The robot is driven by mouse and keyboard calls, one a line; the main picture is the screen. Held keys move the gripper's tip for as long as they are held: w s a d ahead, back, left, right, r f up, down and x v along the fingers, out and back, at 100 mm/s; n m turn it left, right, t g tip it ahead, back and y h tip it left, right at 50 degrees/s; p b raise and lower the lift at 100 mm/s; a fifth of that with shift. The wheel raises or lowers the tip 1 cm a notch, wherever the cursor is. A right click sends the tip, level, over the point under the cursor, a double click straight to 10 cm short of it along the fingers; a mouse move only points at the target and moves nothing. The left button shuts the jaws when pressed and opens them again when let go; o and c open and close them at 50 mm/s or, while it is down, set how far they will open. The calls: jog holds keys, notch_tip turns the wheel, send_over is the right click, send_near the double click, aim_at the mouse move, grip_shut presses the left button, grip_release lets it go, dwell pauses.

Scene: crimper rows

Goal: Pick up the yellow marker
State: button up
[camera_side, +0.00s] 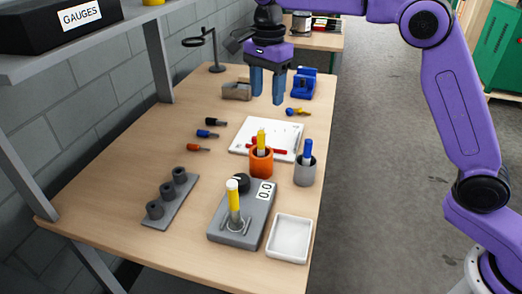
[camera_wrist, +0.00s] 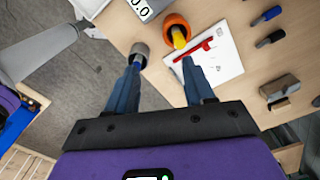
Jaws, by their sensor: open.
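A yellow marker (camera_side: 261,137) stands upright in an orange cup (camera_side: 262,163) beside the white pad. In the wrist view, yellow (camera_wrist: 178,37) shows in the orange cup (camera_wrist: 174,20). A second yellow stick with a white top (camera_side: 234,196) stands upright in the grey device with a 0.0 display (camera_side: 258,211). My gripper (camera_side: 267,98) is open and empty, pointing down above the table behind the orange cup. In the wrist view its spread fingers (camera_wrist: 163,62) have nothing between them but table and pad edge.
A grey cup (camera_side: 305,172) with a blue marker (camera_side: 307,150) stands right of the orange cup. A red item (camera_side: 267,150) lies on the pad (camera_side: 248,131). A white tray (camera_side: 288,239), a grey rack (camera_side: 171,200) and a blue vise (camera_side: 304,84) stand around.

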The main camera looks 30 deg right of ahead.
jog(key=w+m, duration=0.3)
send_near(261, 141)
jog(key=shift+m, duration=0.4)
jog(key=f, duration=0.5)
jog(key=shift+w+d+f, duration=0.2)
jog(key=shift+w+d, duration=0.05)
jog(key=shift+d, duration=0.15)
jog(key=shift+w+a+f, duration=0.1)
jog(key=shift+w+f, duration=0.05)
jog(key=shift+f, duration=1.25)
jog(key=shift+w+a+f, duration=0.1)
jog(key=shift+f, duration=1.25)
grip_shut()
